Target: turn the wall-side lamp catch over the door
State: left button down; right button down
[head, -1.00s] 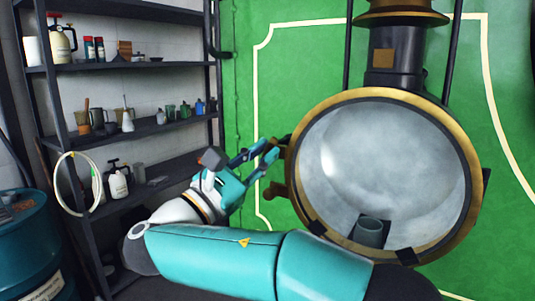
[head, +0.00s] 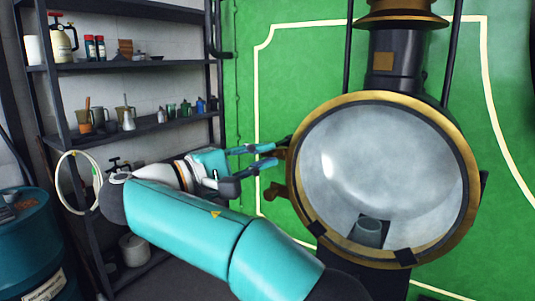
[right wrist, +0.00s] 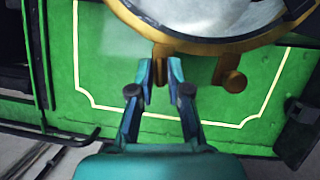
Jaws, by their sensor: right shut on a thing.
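The round lamp (head: 383,178) has a brass rim and a clear glass door, and stands in front of the green panel. A small dark catch (head: 284,142) sits at the upper left edge of the rim. My right gripper (head: 276,153) reaches it from the left. In the right wrist view, my right gripper (right wrist: 161,72) has its two teal fingers on either side of a brownish catch (right wrist: 160,52) at the brass rim and is shut on it. The fingertips partly hide the catch, so its exact angle is unclear. My left gripper is not in view.
A second brass lug (head: 275,190) sticks out from the rim just below the gripper. A dark shelf rack (head: 140,66) with bottles and cans stands at the left, with a blue drum (head: 25,245) beside it. The green panel (head: 310,50) is close behind the lamp.

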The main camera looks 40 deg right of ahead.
jog(key=shift+w+r+m+y, duration=0.15)
jog(key=shift+r+m+y, duration=0.05)
jog(key=shift+m, duration=0.35)
jog(key=shift+w+r+m+y, duration=0.1)
jog(key=shift+r+m+y, duration=0.1)
jog(key=shift+m, duration=0.35)
jog(key=c, duration=1.3)
grip_release()
jog(key=shift+f, duration=0.1)
jog(key=shift+s+f, duration=0.1)
jog(key=shift+f, duration=0.1)
